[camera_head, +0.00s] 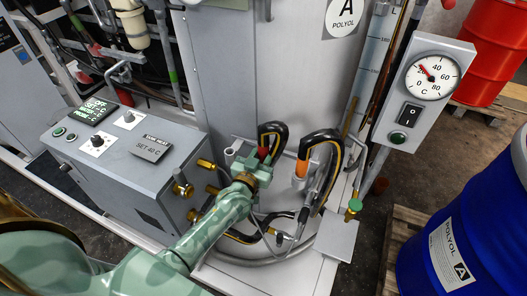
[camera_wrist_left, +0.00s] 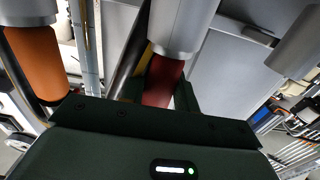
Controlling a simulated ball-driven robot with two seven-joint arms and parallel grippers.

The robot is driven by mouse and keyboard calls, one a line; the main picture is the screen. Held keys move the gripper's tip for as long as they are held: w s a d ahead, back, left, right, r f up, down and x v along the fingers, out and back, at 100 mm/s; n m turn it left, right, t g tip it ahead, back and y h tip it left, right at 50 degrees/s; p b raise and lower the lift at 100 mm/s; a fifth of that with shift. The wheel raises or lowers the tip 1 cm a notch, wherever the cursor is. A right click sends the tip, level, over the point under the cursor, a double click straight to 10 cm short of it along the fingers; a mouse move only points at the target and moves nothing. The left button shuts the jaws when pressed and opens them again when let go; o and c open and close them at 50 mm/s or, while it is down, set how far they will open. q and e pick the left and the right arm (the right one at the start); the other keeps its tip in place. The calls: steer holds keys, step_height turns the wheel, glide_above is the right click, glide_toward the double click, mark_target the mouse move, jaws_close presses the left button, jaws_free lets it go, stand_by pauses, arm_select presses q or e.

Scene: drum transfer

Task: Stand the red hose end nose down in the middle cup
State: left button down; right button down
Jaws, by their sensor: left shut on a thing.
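My left gripper (camera_head: 262,168) is shut on the red hose end (camera_head: 263,153), whose black-and-yellow hose loops above it. In the left wrist view the red hose end (camera_wrist_left: 163,80) stands between the fingers, its nose side meeting the rim of the middle grey cup (camera_wrist_left: 183,28). It looks lined up with that cup; how deep the nose sits is hidden. The orange hose end (camera_head: 300,170) stands to the right in the head view; the wrist view shows it (camera_wrist_left: 37,62) at another grey cup (camera_wrist_left: 28,12). A third grey cup (camera_wrist_left: 298,45) looks empty. My right gripper is out of view.
A grey control box (camera_head: 125,165) with brass fittings stands left of the arm. The tank (camera_head: 250,70) rises close behind the cups. Hoses (camera_head: 265,258) lie below. A gauge panel (camera_head: 420,90) and blue drum (camera_head: 470,235) are on the right.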

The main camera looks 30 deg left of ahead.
arm_select(q)
steer(key=shift+f, duration=0.1)
steer(key=c, duration=1)
jaws_free()
steer(key=shift+s, duration=0.1)
steer(key=s+p, duration=0.2)
steer(key=s, duration=1.4)
steer(key=shift+d, duration=0.45)
